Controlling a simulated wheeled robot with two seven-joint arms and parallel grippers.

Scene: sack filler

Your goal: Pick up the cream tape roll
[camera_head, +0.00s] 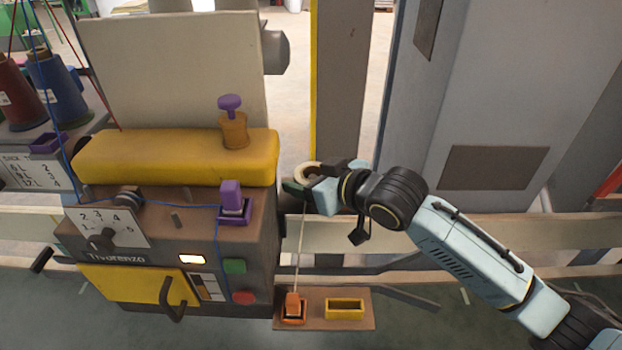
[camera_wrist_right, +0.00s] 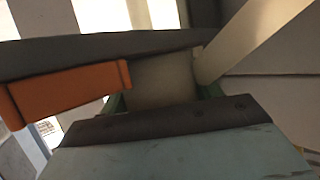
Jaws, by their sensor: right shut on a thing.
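The cream tape roll (camera_head: 306,170) is a pale ring beside the right end of the yellow-topped machine. My right gripper (camera_head: 308,183) comes in from the right and is shut on the roll. In the right wrist view a cream surface (camera_wrist_right: 162,80) fills the space between the green-edged fingers, and a pale strip (camera_wrist_right: 255,35) runs off to the upper right. In the head view a thin pale line (camera_head: 299,245) runs from the roll area down to an orange block (camera_head: 292,302). The roll is partly hidden by my gripper. My left gripper is not in view.
The machine (camera_head: 180,155) carries a purple-topped stopper (camera_head: 231,105) and a purple block (camera_head: 232,197). A small board (camera_head: 365,295) below holds a yellow tray (camera_head: 345,308). A grey column (camera_head: 340,80) stands close behind my gripper. Thread cones (camera_head: 55,85) stand far left.

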